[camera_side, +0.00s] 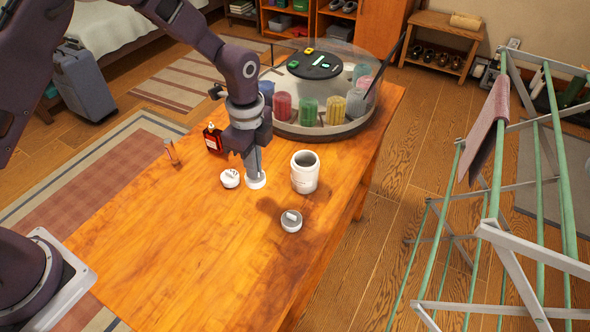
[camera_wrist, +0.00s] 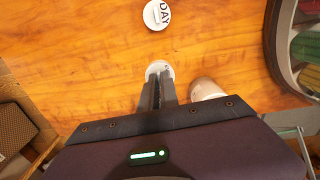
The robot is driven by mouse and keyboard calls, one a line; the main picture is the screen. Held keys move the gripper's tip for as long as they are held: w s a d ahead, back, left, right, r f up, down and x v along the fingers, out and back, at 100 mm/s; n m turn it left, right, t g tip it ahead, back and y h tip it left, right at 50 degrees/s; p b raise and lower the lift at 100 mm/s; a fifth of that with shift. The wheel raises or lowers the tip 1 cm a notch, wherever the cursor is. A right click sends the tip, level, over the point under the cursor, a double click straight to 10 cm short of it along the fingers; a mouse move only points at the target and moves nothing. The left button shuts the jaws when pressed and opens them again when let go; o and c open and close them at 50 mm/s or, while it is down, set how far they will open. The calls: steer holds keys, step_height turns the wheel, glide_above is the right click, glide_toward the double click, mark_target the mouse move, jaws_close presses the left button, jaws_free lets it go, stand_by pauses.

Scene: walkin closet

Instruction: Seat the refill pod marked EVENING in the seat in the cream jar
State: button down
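The open white cream jar (camera_side: 305,175) stands upright on the wooden table, right of my gripper; part of it shows in the wrist view (camera_wrist: 205,89). My gripper (camera_side: 255,177) points down with its fingertips at a white round pod (camera_side: 257,183), which also shows beyond the fingers in the wrist view (camera_wrist: 160,67). The fingers (camera_wrist: 158,82) are close together; whether they clamp the pod is unclear. The pod's marking is hidden, and it appears at table level. A second white pod (camera_side: 230,179) lies to the left; the wrist view shows its DAY mark (camera_wrist: 157,15). The jar's seat is not visible.
A grey-white round piece with a raised tab (camera_side: 291,222) lies in front of the jar. A round clear-walled tray with several coloured cylinders (camera_side: 308,111) stands behind. A red bottle (camera_side: 213,140) and a small clear vial (camera_side: 171,152) stand left. The front table is clear.

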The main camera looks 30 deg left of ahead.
step_height(320, 180, up, 15)
steer(key=m, duration=0.1)
glide_above(306, 154)
steer(key=s+d, duration=0.1)
steer(key=s, duration=0.2)
step_height(306, 154, down, 5)
steer(key=shift+w+f, duration=0.15)
steer(key=shift+f, duration=1.3)
steer(key=shift+w+f, duration=0.1)
steer(key=shift+f, duration=1.35)
steer(key=shift+f, duration=2.4)
steer(key=c, duration=2)
jaws_free()
